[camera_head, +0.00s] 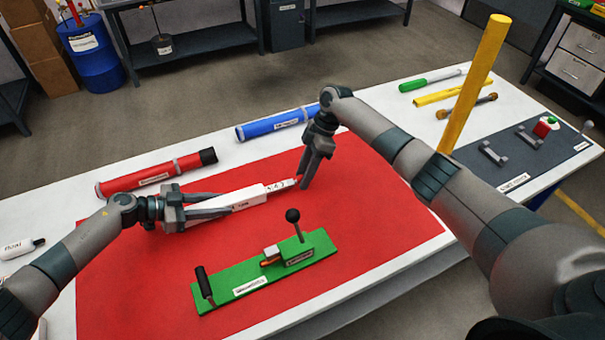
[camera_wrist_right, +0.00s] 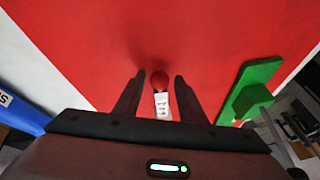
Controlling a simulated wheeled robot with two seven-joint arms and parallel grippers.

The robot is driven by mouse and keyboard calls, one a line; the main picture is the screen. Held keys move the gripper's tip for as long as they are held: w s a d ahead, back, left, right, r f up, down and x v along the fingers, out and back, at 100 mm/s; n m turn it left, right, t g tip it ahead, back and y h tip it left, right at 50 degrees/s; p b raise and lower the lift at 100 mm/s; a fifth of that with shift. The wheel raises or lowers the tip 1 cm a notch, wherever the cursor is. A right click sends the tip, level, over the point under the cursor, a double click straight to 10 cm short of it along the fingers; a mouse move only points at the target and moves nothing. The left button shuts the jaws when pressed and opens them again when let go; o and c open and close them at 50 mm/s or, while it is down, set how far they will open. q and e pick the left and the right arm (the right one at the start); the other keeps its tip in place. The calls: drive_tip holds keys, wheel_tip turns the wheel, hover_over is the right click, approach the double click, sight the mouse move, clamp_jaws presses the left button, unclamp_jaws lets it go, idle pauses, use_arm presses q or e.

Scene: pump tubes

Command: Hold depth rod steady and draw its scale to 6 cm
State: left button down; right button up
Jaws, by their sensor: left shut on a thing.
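The depth rod (camera_head: 248,199) is white, with a narrower marked scale (camera_head: 279,186) drawn out at its right end. My left gripper (camera_head: 226,204) is shut on the left part of the rod's body and holds it about level over the red mat. My right gripper (camera_head: 308,180) points down at the rod's right end. In the right wrist view its fingers (camera_wrist_right: 157,88) stand apart on either side of the red end knob (camera_wrist_right: 159,80) and the white scale strip (camera_wrist_right: 162,105), with visible gaps. The scale's figures are too small to read surely.
A green fixture (camera_head: 265,272) with black handles stands on the red mat (camera_head: 390,225) in front. A red tube (camera_head: 150,177) and a blue tube (camera_head: 270,125) lie behind. A tall yellow post (camera_head: 478,80) rises at the right, near a grey board (camera_head: 540,155).

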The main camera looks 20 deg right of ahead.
drive_tip(key=shift+d+r, duration=0.1)
drive_tip(key=shift+r, duration=0.05)
drive_tip(key=v, duration=1.1)
drive_tip(key=shift+d+r, duration=0.15)
drive_tip(key=shift+r, duration=0.15)
use_arm(q)
drive_tip(key=c, duration=1.2)
unclamp_jaws()
drive_tip(key=v, duration=1.2)
